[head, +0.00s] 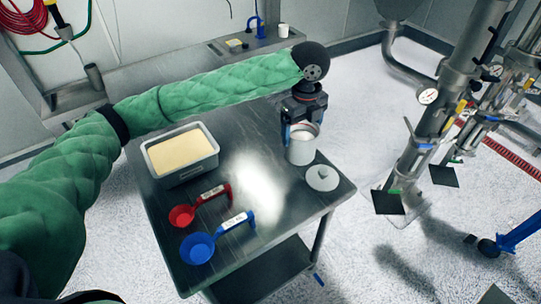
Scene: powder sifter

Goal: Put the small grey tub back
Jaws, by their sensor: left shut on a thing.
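The small grey tub (301,150) is a light grey, open-topped cylinder near the right end of the steel table, with pale contents showing inside. My left gripper (302,126) points down over it with its fingers at the rim, shut on the tub. The tub looks upright; I cannot tell whether its base touches the table. A round pale grey lid (322,178) with a knob lies on the table just in front of it. My right gripper is not in view.
The steel table (270,205) also bears a grey bin (183,170) of pale yellow powder, a red scoop (183,215) and a blue scoop (199,247). Steel pipework with a gauge (428,96) stands at the right. A sink counter (225,47) is behind.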

